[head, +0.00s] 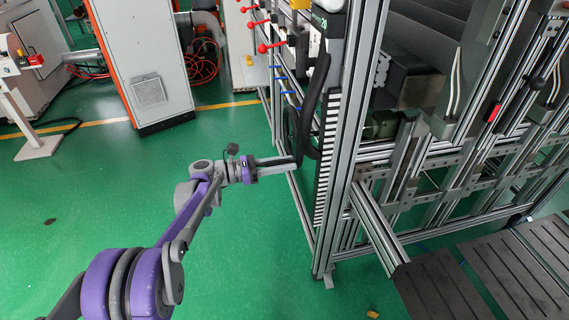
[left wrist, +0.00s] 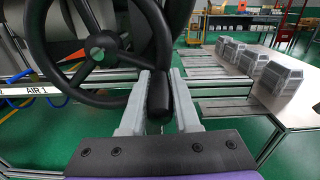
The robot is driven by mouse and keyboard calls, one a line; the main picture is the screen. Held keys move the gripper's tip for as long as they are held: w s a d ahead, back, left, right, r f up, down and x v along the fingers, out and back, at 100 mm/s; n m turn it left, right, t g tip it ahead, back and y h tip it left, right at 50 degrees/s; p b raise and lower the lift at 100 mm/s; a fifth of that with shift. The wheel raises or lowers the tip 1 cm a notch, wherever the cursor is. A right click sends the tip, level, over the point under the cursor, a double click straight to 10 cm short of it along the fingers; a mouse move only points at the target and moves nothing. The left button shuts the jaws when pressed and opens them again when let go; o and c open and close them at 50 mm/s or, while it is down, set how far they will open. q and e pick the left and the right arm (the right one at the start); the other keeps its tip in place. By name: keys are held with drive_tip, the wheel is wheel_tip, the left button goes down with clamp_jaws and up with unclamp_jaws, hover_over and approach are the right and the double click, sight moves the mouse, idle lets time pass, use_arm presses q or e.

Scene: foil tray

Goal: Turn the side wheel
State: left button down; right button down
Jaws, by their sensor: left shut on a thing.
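The side wheel (left wrist: 134,62) is a black spoked handwheel. In the left wrist view it fills the upper left, with a grey hub at its middle and a black handle at its lower right. In the head view the wheel (head: 318,92) shows edge-on at the side of the metal frame machine. My left gripper (left wrist: 159,95) has its two grey fingers on either side of the black handle and is shut on it. In the head view my left gripper (head: 292,162) reaches the wheel's lower part. My right gripper is not in view.
The aluminium frame (head: 345,140) stands right beside the wheel. Red-knobbed levers (head: 264,48) stick out above and behind it. An orange and white cabinet (head: 150,92) stands farther back. Green floor is clear on the left. Grey metal parts (left wrist: 278,75) lie on a table at the right.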

sight(296, 148)
use_arm(q)
drive_tip(key=shift+r, duration=0.1)
idle(0.4)
drive_tip(key=shift+s+r+n, duration=0.25)
drive_tip(key=shift+r+n, duration=0.85)
drive_tip(key=shift+n, duration=0.5)
drive_tip(key=shift+w+r+n+p, duration=0.1)
drive_tip(key=shift+r+n+p, duration=0.2)
drive_tip(key=shift+r+n, duration=0.55)
drive_tip(key=shift+w+r+n+p, duration=0.1)
drive_tip(key=shift+r+n+p, duration=0.3)
drive_tip(key=shift+n, duration=0.75)
drive_tip(key=shift+r, duration=0.15)
